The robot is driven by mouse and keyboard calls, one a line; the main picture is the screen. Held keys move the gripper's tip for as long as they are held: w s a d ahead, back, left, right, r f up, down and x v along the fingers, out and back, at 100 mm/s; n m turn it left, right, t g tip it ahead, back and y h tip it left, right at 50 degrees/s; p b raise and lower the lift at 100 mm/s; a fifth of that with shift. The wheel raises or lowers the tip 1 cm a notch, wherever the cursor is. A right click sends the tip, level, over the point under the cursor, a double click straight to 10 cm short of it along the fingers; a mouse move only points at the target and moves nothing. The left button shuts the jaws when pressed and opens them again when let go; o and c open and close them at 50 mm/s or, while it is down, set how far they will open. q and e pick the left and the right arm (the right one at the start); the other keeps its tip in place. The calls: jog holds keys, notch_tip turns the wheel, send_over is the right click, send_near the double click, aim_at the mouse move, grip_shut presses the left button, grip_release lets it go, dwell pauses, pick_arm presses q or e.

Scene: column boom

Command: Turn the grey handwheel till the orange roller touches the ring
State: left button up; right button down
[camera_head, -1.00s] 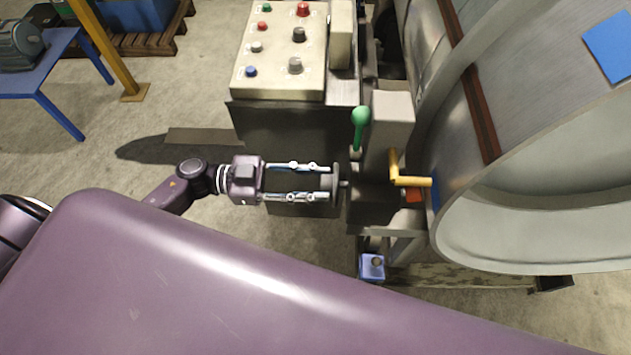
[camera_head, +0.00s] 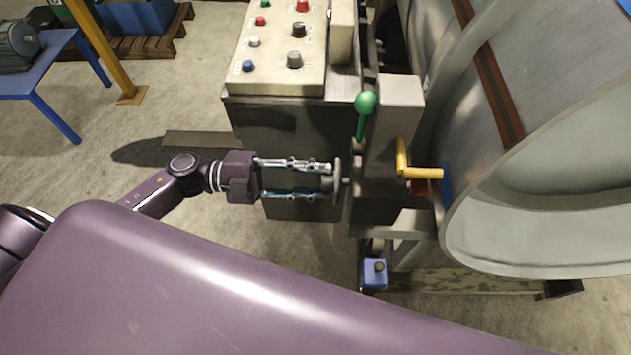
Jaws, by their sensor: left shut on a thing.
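The grey handwheel (camera_head: 337,182) is a thin disc seen nearly edge-on, on a short shaft at the left of the grey housing. My left gripper (camera_head: 328,181) reaches it from the left and is shut on it, one finger on each side of its hub. An orange-red piece (camera_head: 421,187), seemingly the orange roller, shows small and partly hidden below a yellow crank. The big metal ring (camera_head: 550,125) stands to its right, with a blue patch (camera_head: 446,181) nearby. I cannot tell whether roller and ring touch. My right gripper is not in view.
A green-knobbed lever (camera_head: 364,103) and the yellow crank (camera_head: 404,160) stand close to the handwheel. A control panel (camera_head: 280,50) with several knobs is behind. A small blue box (camera_head: 374,272) sits lower down. Floor at the left is clear up to a blue table (camera_head: 45,75).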

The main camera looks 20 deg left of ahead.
pick_arm(q)
jog(key=shift+f+m+b, duration=0.1)
jog(key=shift+m+b, duration=1.7)
jog(key=shift+m, duration=1.1)
jog(key=o, duration=1.1)
jog(key=v, duration=1.2)
jog(key=shift+a, duration=0.1)
